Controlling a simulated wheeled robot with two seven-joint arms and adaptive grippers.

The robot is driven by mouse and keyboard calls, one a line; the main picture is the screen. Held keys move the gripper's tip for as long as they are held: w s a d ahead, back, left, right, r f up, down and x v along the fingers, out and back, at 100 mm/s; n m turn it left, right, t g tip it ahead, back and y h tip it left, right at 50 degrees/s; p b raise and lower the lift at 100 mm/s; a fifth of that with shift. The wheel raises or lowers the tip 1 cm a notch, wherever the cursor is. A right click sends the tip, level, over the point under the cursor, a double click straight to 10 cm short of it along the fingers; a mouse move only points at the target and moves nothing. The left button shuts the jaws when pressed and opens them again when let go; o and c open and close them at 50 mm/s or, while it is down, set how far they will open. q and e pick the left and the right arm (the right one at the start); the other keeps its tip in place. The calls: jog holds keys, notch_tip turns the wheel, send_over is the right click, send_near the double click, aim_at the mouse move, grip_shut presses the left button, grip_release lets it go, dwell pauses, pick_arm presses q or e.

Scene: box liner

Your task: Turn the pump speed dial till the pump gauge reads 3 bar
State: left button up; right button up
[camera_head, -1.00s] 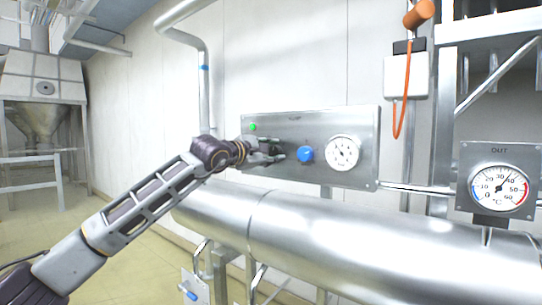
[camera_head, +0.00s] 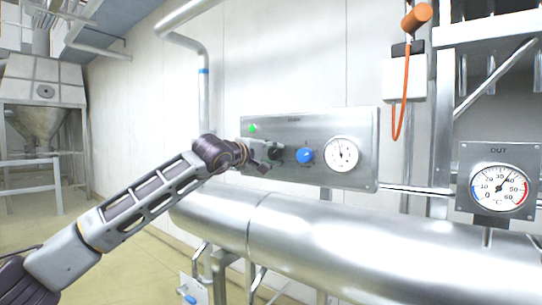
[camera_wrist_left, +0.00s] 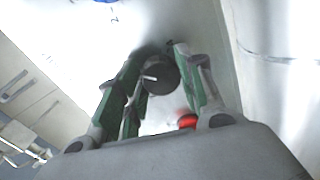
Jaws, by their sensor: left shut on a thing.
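The steel control panel (camera_head: 310,124) is on the wall behind the pipe. A black dial (camera_head: 277,154), which I take for the pump speed dial, is at its left part, partly hidden by my left gripper (camera_head: 268,157). In the left wrist view the dial (camera_wrist_left: 160,76) shows a white pointer mark and sits between the green-padded fingers of my left gripper (camera_wrist_left: 160,85), which is shut on it. The white round pump gauge (camera_head: 342,154) is at the panel's right; its needle is too small to read exactly. My right gripper is out of view.
A blue knob (camera_head: 305,155) sits close between dial and gauge. A green lamp (camera_head: 253,128) is at the panel's upper left. A red part (camera_wrist_left: 187,121) shows near the fingers. A large steel pipe (camera_head: 330,240) runs below; a temperature gauge (camera_head: 498,187) is at right.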

pick_arm(q)
jog(key=shift+f, duration=0.1)
dwell(0.3)
jog(key=o, duration=1)
jog(key=shift+s+a, duration=0.1)
jog(key=v, duration=1.1)
jog(key=shift+s+a, duration=0.15)
jog(key=shift+s, duration=0.1)
